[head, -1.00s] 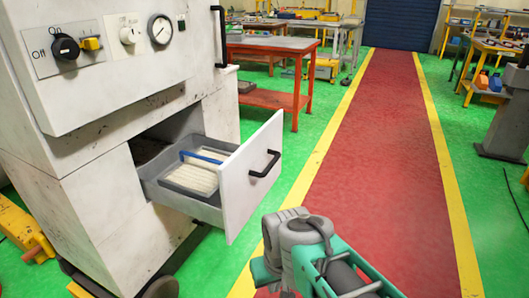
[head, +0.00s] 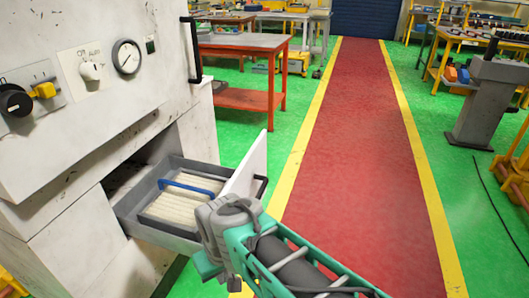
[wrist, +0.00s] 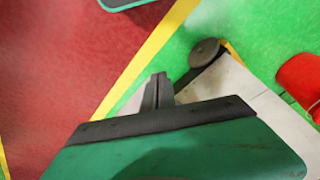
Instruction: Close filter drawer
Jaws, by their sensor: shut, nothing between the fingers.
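The filter drawer (head: 121,209) is pulled out of the white machine in the head view. Its white front panel (head: 257,160) shows nearly edge-on, with a black handle (head: 263,182) on its outer side. A pale pleated filter (head: 172,209) with a blue bar (head: 187,188) lies in the drawer. My arm covers the lower part of the front panel. My gripper's fingers are not clearly visible there. In the wrist view my gripper (wrist: 158,82) is shut and empty, with floor beyond it. I cannot tell whether my arm touches the drawer.
A wheel (wrist: 205,50) shows in the wrist view. An orange table (head: 240,45) stands behind. The red walkway (head: 360,170) is clear. A grey stand (head: 488,95) is at right.

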